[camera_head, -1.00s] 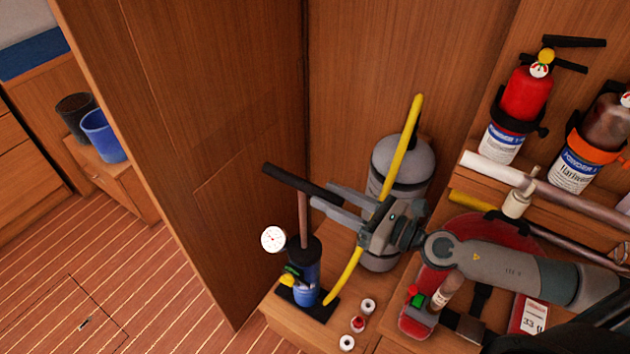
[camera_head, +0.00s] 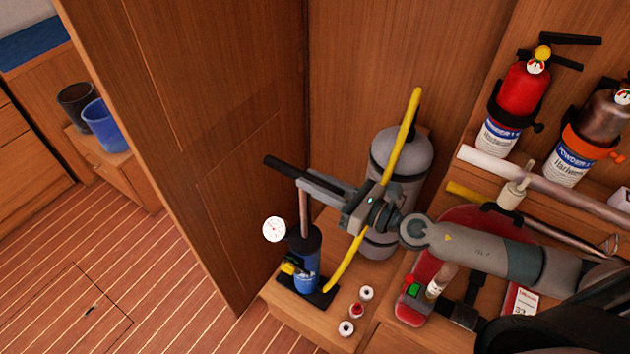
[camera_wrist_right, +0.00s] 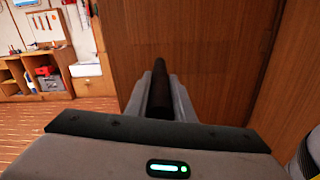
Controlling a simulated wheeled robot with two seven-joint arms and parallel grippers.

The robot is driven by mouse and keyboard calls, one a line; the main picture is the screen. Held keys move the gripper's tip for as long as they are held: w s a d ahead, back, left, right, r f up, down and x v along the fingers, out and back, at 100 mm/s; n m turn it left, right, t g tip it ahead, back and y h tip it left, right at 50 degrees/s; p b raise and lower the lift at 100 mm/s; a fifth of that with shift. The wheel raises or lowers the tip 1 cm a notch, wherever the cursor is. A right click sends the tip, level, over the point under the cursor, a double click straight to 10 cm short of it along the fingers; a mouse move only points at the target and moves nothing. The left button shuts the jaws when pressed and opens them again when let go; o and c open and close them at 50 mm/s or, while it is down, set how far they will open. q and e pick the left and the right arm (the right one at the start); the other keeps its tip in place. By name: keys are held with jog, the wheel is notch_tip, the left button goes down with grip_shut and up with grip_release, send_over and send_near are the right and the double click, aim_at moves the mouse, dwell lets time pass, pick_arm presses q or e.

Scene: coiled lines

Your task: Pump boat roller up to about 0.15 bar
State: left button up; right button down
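The hand pump has a blue and black body (camera_head: 306,262) and stands upright on a black foot on the wooden ledge. Its black T-handle (camera_head: 288,168) is raised, with a length of rod showing. A round white gauge (camera_head: 274,229) sits beside the pump top. A yellow hose (camera_head: 345,264) rises from the pump and passes behind my right gripper (camera_head: 318,188). The right gripper's fingers lie on both sides of the handle and appear closed on it; the wrist view shows the dark handle (camera_wrist_right: 159,92) between them. I cannot identify the boat roller. My left gripper is out of view.
A grey cylinder (camera_head: 400,155) stands behind the gripper. Several small caps or rings (camera_head: 357,310) lie right of the pump. Fire extinguishers (camera_head: 524,95) hang at the right. A wooden panel (camera_head: 225,130) stands left of the pump.

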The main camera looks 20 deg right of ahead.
notch_tip(320, 180, down, 4)
jog(key=b, duration=0.4)
dwell(0.3)
jog(key=c, duration=1.5)
grip_release()
jog(key=shift+c, duration=0.2)
